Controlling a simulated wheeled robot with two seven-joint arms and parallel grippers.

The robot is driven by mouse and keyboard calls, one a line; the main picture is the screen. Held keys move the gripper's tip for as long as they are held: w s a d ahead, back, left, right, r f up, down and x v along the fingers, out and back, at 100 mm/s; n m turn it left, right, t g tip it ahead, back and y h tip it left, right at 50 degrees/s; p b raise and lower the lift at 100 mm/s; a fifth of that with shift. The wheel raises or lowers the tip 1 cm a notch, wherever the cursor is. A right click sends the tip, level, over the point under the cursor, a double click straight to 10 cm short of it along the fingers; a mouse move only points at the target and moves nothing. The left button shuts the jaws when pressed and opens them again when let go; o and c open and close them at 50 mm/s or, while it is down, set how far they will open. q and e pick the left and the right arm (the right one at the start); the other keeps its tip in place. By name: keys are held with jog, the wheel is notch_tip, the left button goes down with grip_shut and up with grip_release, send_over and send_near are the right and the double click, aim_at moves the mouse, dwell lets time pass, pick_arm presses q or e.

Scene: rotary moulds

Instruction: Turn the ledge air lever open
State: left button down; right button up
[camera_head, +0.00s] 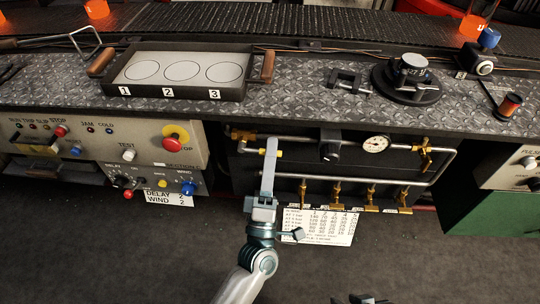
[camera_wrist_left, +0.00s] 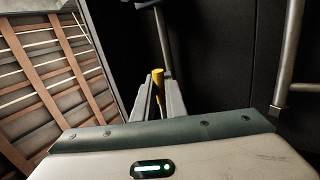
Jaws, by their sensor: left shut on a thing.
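My left gripper (camera_head: 270,146) reaches up from the bottom to the pipework under the ledge. In the left wrist view its fingers (camera_wrist_left: 158,100) are closed around a yellow lever (camera_wrist_left: 157,78), whose end sticks out between them. In the head view a bit of the yellow lever (camera_head: 276,153) shows beside the fingertips; the rest is hidden behind them. A brass fitting (camera_head: 240,135) sits on the pipe just left of the fingers. My right gripper (camera_head: 364,299) only just shows at the bottom edge; its jaws cannot be made out.
A gauge (camera_head: 376,144), a dark knob (camera_head: 329,151) and several brass valves (camera_head: 371,190) line the panel to the right. A control box (camera_head: 110,150) with buttons stands left. A tray with three moulds (camera_head: 180,93) sits on the ledge above. Open floor lies below.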

pick_arm(q)
jog(key=shift+r+n+y, duration=0.3)
jog(key=shift+n+y, duration=0.3)
jog(key=shift+n, duration=0.1)
pick_arm(e)
jog(key=shift+w, duration=0.15)
pick_arm(q)
jog(key=shift+r+n, duration=0.15)
jog(key=shift+n, duration=0.15)
pick_arm(e)
jog(key=shift+w+d, duration=0.1)
jog(key=shift+d, duration=0.05)
pick_arm(q)
jog(key=c, duration=1.8)
grip_release()
pick_arm(e)
jog(key=shift+f, duration=0.1)
